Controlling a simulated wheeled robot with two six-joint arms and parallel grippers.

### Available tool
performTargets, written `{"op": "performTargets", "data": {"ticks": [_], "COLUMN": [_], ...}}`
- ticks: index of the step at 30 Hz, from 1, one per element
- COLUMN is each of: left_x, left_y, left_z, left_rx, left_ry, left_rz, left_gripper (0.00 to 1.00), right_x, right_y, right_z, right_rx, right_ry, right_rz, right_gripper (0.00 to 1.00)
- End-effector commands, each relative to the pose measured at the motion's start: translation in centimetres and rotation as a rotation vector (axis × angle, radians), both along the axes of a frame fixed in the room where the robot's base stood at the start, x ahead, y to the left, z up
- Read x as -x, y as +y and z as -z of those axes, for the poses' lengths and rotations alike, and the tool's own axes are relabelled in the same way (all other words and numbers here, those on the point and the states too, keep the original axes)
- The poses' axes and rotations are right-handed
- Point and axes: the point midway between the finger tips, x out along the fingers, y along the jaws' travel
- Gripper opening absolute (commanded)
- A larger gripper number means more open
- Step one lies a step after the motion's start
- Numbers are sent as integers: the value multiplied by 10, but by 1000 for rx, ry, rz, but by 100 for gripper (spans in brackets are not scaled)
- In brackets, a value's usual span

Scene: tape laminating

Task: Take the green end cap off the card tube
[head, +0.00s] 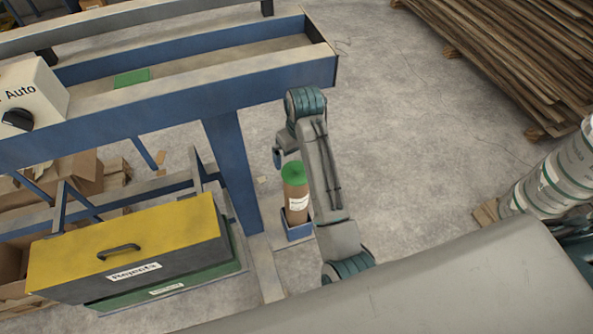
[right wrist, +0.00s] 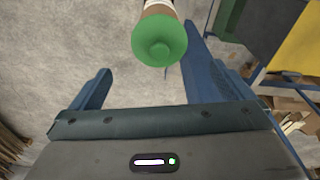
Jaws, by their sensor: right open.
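The brown card tube (head: 296,205) with a white label stands upright in a small blue holder (head: 300,233) near the floor. The green end cap (head: 292,174) sits on its top end. My right gripper (head: 279,158) is just above and left of the cap in the head view, mostly hidden behind its own wrist. In the right wrist view the gripper (right wrist: 155,76) is open and empty. The round cap (right wrist: 159,40) with its centre knob shows beyond the gap between the blue fingers, apart from them. My left gripper is in neither view.
A blue bench frame (head: 232,165) stands close left of the tube. A yellow-lidded Rejects box (head: 130,245) sits lower left. A green piece (head: 132,78) lies on the bench. Stacked boards (head: 510,50) are at the upper right, white rolls (head: 560,175) at the right. Floor between is clear.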

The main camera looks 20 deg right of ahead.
Motion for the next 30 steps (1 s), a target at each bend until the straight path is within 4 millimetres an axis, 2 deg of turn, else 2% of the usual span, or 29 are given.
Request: {"op": "performTargets", "data": {"ticks": [3, 11, 16, 21, 29, 30], "left_x": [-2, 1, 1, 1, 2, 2], "left_y": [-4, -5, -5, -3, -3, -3], "left_z": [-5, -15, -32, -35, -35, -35], "left_rx": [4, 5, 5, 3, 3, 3], "left_ry": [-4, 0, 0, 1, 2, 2], "left_rz": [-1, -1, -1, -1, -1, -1], "left_gripper": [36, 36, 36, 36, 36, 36], "right_x": [-1, -5, -9, -12, -13, -13], "right_y": [0, 0, 0, 0, 1, 1], "right_z": [18, 37, 59, 80, 84, 84], "right_rx": [1, 1, 1, 1, 1, 1], "right_ry": [5, 3, 6, 2, 0, 0], "right_rz": [1, 1, 0, 2, 2, 2], "right_gripper": [100, 100, 100, 100, 100, 94]}}
